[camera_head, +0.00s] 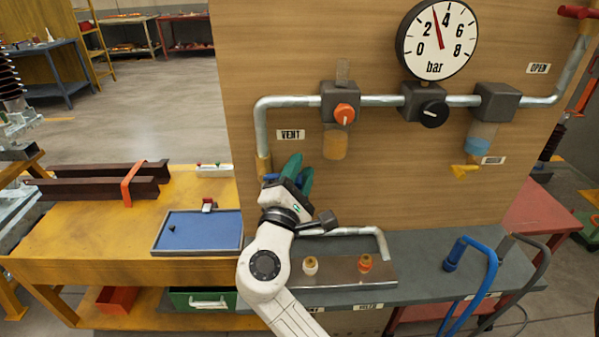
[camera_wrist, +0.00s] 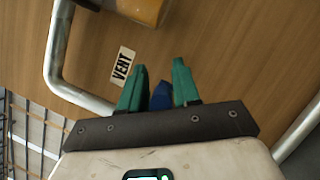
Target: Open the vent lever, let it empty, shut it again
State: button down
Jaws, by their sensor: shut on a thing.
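The vent lever is a blue handle; part of it shows between my fingers in the wrist view (camera_wrist: 161,97). In the head view a bit of blue (camera_head: 271,177) shows beside the brass valve (camera_head: 263,166) at the lower end of the left pipe. My gripper (camera_head: 301,166) has green fingers and is shut on the blue lever; it also shows in the wrist view (camera_wrist: 158,78). My wrist hides most of the lever, so its angle is unclear. The VENT label (camera_head: 290,134) is above. The gauge (camera_head: 437,40) needle points between 2 and 4 bar.
An orange knob (camera_head: 344,114) and a black knob (camera_head: 433,113) sit on the pipe above. A yellow lever (camera_head: 465,170) hangs at right. A metal plate (camera_head: 345,272) with two small fittings and a bent pipe is below. A blue tray (camera_head: 200,232) lies at left.

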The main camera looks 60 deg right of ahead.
jog(key=shift+f, duration=0.25)
jog(key=shift+f+m+g+b, duration=0.4)
jog(key=shift+f+m+b, duration=0.4)
jog(key=shift+m+b, duration=0.3)
jog(key=w+a+f+m+y+b, duration=0.4)
jog(key=w+f+m+y+b, duration=0.1)
jog(key=m, duration=0.8)
jog(key=shift+w+a+f+y+b, duration=0.15)
jog(key=shift+w+f+y+b, duration=0.1)
jog(key=shift+y+b, duration=0.55)
jog(key=shift+w+a+r+m, duration=0.1)
jog(key=shift+r+m, duration=0.05)
jog(key=shift+m, duration=0.15)
jog(key=c, duration=1.1)
grip_release()
jog(key=shift+o, duration=0.2)
